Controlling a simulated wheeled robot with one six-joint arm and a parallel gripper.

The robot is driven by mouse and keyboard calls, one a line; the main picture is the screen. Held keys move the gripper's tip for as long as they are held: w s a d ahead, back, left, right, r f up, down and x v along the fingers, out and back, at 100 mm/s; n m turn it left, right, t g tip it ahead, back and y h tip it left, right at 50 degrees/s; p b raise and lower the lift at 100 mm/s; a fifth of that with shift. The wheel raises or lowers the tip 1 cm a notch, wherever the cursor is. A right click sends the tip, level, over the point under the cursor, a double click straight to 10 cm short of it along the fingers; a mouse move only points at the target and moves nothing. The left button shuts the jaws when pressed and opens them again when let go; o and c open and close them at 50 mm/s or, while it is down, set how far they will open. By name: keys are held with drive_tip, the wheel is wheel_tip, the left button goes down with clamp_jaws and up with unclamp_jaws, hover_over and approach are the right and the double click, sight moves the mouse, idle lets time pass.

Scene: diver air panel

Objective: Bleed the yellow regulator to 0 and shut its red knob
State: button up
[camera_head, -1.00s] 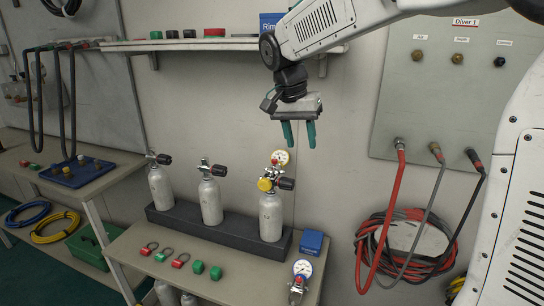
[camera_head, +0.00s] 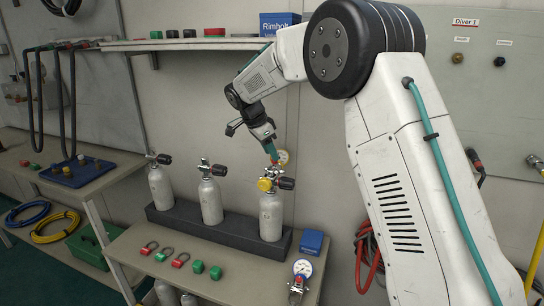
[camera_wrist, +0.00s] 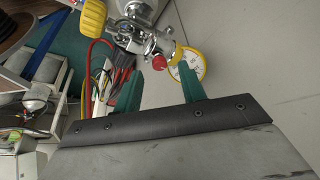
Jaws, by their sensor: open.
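The yellow regulator (camera_head: 266,184) is mounted on the valve of the rightmost grey cylinder (camera_head: 271,218) in the rack. In the wrist view its yellow knob (camera_wrist: 92,17) is at the top left. Its yellow-rimmed gauge (camera_wrist: 191,64) is partly behind my right finger; in the head view the gauge (camera_head: 285,157) is partly hidden by my gripper. The small red knob (camera_wrist: 158,62) shows beyond the gap between my fingertips, apparently not held. My gripper (camera_head: 272,153) is open and tilted down above the regulator. Its green fingers (camera_wrist: 160,83) also show in the wrist view. The gauge reading is too small to tell.
Two more cylinders (camera_head: 210,202) with black valve knobs stand to the left in the dark rack (camera_head: 232,233). A blue box (camera_head: 312,241) and a loose gauge (camera_head: 302,268) lie to the right on the bench. Red hose (camera_head: 369,255) hangs on the wall.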

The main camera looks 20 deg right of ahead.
sight(275, 167)
drive_tip(key=shift+x, duration=1.25)
clamp_jaws()
